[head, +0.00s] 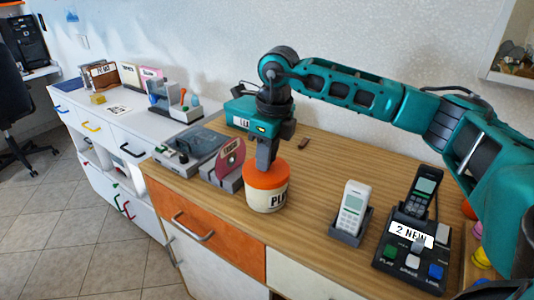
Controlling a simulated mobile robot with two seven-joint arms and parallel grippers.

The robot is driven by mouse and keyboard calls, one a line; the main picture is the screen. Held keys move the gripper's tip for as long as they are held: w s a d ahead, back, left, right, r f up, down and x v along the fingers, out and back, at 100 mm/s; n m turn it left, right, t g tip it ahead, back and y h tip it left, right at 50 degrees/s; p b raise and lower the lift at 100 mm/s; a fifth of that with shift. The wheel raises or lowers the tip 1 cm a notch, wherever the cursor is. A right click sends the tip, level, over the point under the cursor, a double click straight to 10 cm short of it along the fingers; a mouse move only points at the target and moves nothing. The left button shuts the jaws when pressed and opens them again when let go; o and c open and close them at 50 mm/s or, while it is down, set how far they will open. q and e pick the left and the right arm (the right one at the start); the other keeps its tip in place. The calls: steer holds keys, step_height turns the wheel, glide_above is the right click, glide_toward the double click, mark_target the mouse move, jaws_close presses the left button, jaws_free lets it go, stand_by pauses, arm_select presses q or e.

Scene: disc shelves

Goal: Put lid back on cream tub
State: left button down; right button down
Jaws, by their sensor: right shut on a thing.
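The cream tub (266,200) stands upright on the wooden cabinet top, with part of a dark label on its front. The orange lid (266,174) is at the top of the tub and looks level. My right gripper (265,165) comes down from above and is shut on the lid. The fingers hide part of the lid. I cannot tell whether the lid is fully seated. My left gripper is not in view.
A disc holder with a dark red disc (231,158) stands close left of the tub. A white handset in a cradle (353,210) and an answering machine (410,250) stand to the right. The wood between tub and cradle is clear.

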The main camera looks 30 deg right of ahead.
steer(key=shift+f, duration=0.1)
stand_by(0.7)
steer(key=shift+c, duration=1.9)
jaws_free()
steer(key=shift+r+p, duration=2.6)
steer(key=shift+r, duration=0.95)
steer(key=shift+c, duration=0.3)
jaws_close()
steer(key=shift+f, duration=0.15)
